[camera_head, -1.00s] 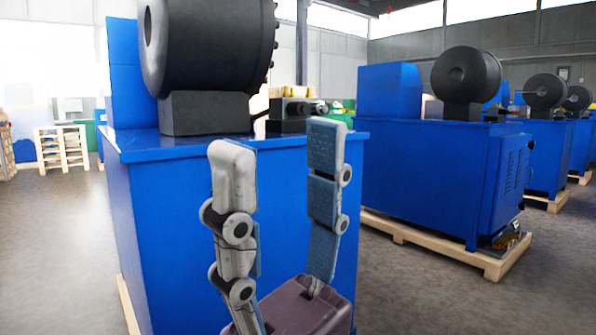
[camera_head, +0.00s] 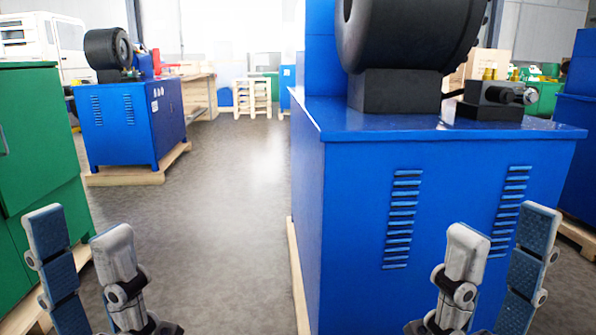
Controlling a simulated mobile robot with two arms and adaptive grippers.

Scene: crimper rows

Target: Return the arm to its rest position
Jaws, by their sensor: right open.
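My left gripper (camera_head: 82,240) is at the lower left of the head view, its two fingers apart with nothing between them. It stands in front of the green cabinet's lower edge and the floor. My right gripper (camera_head: 500,235) is at the lower right, open and empty, with its fingers spread in front of the near blue machine's vented side. Both grippers point upward, and their lower parts are cut off by the bottom of the picture.
The near blue crimper machine (camera_head: 355,200), with a black round head (camera_head: 410,30), fills the right. A green cabinet (camera_head: 35,150) stands at left. Another blue crimper (camera_head: 130,120) sits on a pallet farther back. Open grey floor (camera_head: 225,200) lies between them.

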